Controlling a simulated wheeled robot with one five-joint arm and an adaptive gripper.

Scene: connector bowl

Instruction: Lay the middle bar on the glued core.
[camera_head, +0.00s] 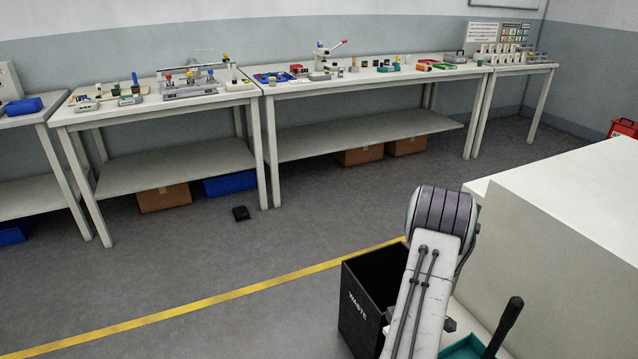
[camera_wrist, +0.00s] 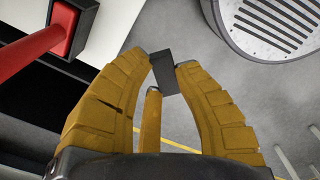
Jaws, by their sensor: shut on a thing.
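In the wrist view my gripper (camera_wrist: 164,64) has its yellow fingers closed on a small dark grey block (camera_wrist: 166,74), held at the fingertips. It may be the middle bar; its full shape is partly hidden by the fingers. Grey floor shows behind it, and the block touches nothing else that I can see. The gripper does not show in the head view. I cannot pick out the glued core; the small items on the far benches are too small to tell apart.
A black waste bin (camera_head: 362,312), a teal tray (camera_head: 462,349) and a big white block-like unit (camera_head: 575,195) are close by. Open floor (camera_head: 290,238) lies between, with a yellow line (camera_head: 215,296).

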